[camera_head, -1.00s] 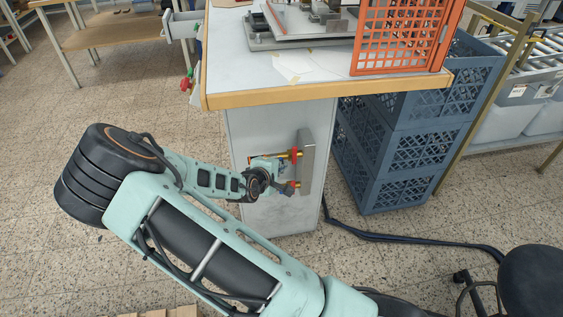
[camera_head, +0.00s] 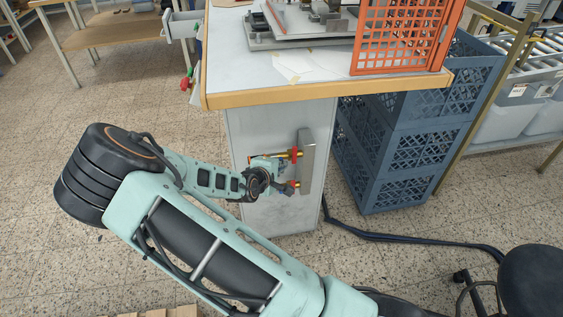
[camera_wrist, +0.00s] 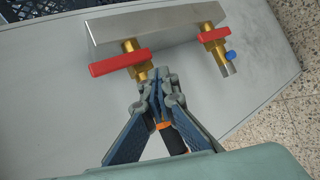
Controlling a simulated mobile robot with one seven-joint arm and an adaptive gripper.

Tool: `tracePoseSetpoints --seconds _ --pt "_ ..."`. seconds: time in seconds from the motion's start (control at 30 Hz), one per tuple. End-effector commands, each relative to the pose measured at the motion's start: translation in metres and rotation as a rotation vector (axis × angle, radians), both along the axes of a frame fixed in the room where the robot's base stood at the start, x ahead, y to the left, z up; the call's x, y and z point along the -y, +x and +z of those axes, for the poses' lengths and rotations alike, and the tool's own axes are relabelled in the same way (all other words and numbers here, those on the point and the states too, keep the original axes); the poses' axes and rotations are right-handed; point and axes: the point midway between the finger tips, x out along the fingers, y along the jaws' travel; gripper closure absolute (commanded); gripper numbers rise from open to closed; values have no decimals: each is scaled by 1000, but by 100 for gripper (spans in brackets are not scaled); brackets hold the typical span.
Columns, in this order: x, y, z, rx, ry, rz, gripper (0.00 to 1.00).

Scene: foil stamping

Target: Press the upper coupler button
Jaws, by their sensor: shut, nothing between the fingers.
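A grey metal block (camera_head: 306,163) on the side of the bench cabinet carries two brass valves with red handles, one above the other. The wrist view shows it turned: the upper red handle (camera_wrist: 120,62) is at left, the lower red handle (camera_wrist: 211,35) at right. The lower coupler has a blue button (camera_wrist: 230,56). The upper coupler is mostly hidden behind my gripper (camera_wrist: 158,83), which is shut and empty with its fingertips at that brass fitting. The upper button is not visible, and I cannot tell whether the tips touch it. A black part with an orange ring (camera_wrist: 163,125) shows between the fingers.
The cabinet's side panel (camera_head: 280,215) is close behind the fittings. The bench top (camera_head: 228,70) overhangs above, with an orange crate (camera_head: 400,35) on it. Stacked blue crates (camera_head: 410,150) stand to the right. A dark hose (camera_head: 400,238) lies on the floor.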

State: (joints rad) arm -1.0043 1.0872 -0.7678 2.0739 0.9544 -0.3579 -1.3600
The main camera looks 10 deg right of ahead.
Motion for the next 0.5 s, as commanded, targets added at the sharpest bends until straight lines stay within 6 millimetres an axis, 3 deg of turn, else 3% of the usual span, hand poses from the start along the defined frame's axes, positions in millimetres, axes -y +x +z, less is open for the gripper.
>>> tracePoseSetpoints --seconds 0.5 --pt "0 -18 0 0 0 0 100"
